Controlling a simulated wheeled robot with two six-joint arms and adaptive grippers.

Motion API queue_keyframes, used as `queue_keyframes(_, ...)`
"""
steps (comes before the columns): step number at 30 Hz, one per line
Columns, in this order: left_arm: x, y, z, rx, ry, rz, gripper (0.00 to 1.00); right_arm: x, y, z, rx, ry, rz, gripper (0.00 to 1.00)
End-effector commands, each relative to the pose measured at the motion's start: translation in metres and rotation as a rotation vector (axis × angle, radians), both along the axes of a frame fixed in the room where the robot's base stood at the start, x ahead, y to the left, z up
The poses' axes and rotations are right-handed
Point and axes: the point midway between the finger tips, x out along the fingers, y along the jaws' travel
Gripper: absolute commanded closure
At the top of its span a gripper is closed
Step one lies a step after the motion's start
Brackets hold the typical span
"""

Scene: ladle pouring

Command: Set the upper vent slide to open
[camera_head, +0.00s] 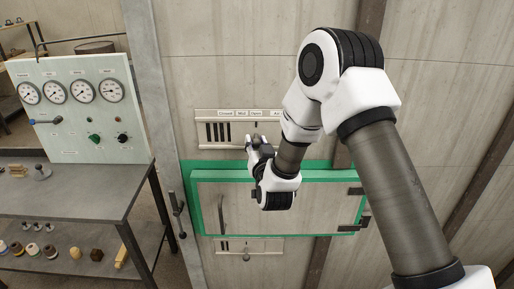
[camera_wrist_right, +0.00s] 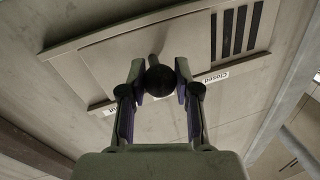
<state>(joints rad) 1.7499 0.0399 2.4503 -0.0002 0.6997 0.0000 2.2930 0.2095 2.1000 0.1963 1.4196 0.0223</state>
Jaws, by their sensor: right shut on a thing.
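The upper vent (camera_head: 201,143) is a pale plate on the wall above the green-framed door. Its label strip reads Closed, Mid and Open. Several dark slots (camera_head: 221,132) show at its left end; the slide plate (camera_wrist_right: 112,57) covers the rest. In the wrist view the dark round knob (camera_wrist_right: 160,79) of the slide sits between the two fingertips. My right gripper (camera_head: 256,143) is shut on this knob, at the vent's lower middle in the head view. The gripper and wrist partly hide the knob and the vent's right part. My left gripper is not in view.
The green-framed door (camera_head: 195,205) with a bar handle is just below my right gripper. A lower vent (camera_head: 225,246) with its own knob is under it. A gauge panel (camera_head: 80,120) stands on a grey workbench (camera_head: 90,195) to the left.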

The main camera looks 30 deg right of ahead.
Motion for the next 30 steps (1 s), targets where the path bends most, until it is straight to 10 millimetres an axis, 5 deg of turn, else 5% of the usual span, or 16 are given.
queue_keyframes(6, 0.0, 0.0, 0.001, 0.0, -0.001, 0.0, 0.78, 0.0, -0.001, 0.001, 0.001, -0.003, -0.004, 1.0)
queue_keyframes(7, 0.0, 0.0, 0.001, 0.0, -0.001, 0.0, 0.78, 0.0, -0.001, 0.001, 0.001, -0.003, -0.004, 0.62)
queue_keyframes(9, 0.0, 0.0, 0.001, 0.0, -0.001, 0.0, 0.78, 0.0, -0.001, 0.001, 0.001, -0.002, -0.003, 0.43)
queue_keyframes(20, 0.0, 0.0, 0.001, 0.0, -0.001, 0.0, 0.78, -0.005, 0.001, 0.0, 0.0, 0.001, 0.0, 0.43)
queue_keyframes(30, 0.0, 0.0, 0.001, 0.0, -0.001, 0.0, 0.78, -0.078, 0.026, -0.001, 0.001, 0.004, 0.0, 0.43)
